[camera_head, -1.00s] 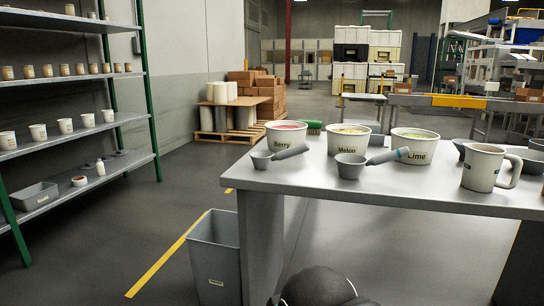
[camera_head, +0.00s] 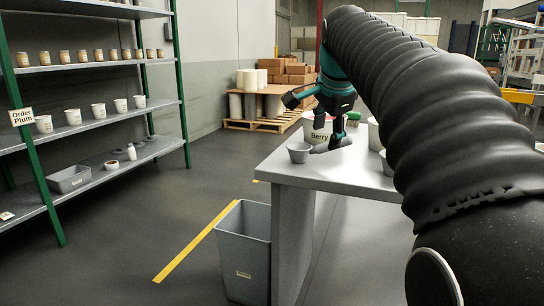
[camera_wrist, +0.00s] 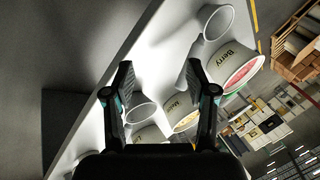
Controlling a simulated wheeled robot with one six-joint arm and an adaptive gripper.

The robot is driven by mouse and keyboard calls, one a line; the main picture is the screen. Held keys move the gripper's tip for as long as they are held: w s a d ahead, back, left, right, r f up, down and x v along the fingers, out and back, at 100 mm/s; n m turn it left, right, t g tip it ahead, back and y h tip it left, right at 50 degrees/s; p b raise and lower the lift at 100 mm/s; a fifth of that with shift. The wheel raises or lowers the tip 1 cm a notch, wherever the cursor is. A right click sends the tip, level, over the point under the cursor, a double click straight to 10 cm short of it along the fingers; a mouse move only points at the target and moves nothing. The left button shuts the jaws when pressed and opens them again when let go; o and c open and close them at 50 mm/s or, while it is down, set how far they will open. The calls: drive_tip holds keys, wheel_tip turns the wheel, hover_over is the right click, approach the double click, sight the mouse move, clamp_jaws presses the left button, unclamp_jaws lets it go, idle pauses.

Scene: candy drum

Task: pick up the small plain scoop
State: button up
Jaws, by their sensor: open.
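The small plain scoop, with a grey cup (camera_head: 299,153) and grey handle, lies at the left end of the grey table. It also shows at the top of the wrist view (camera_wrist: 217,24), its handle pointing down toward the right fingertip. My gripper (camera_head: 329,126) is open above the handle in the head view; I cannot tell whether it touches. In the wrist view my gripper (camera_wrist: 160,76) has its fingers wide apart with nothing held. A second scoop (camera_wrist: 142,112) shows between the fingers, further down the picture. Its handle is hidden there.
The Berry tub (camera_head: 316,129) stands just behind the plain scoop, and the Melon tub (camera_wrist: 182,121) is beside it. A grey bin (camera_head: 244,250) stands on the floor left of the table (camera_head: 345,178). Shelves with cups (camera_head: 100,107) are at the far left.

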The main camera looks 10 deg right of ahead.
drive_tip(key=w+d+r+m, duration=0.3)
drive_tip(key=w+d+m, duration=0.3)
drive_tip(key=w, duration=0.1)
drive_tip(key=b, duration=0.1)
hover_over(320, 148)
drive_tip(key=s+d, duration=0.2)
drive_tip(key=s, duration=0.1)
wheel_tip(320, 148, down, 7)
drive_tip(key=shift+h, duration=0.3)
drive_tip(key=shift+s+d+b+x, duration=0.1)
drive_tip(key=shift+d+b+x, duration=0.05)
drive_tip(key=shift+x, duration=0.75)
drive_tip(key=shift+s+d+b+x, duration=0.1)
drive_tip(key=shift+d+x, duration=0.05)
drive_tip(key=shift+x, duration=0.7)
drive_tip(key=shift+d+b+x, duration=0.15)
drive_tip(key=shift+x, duration=0.75)
clamp_jaws()
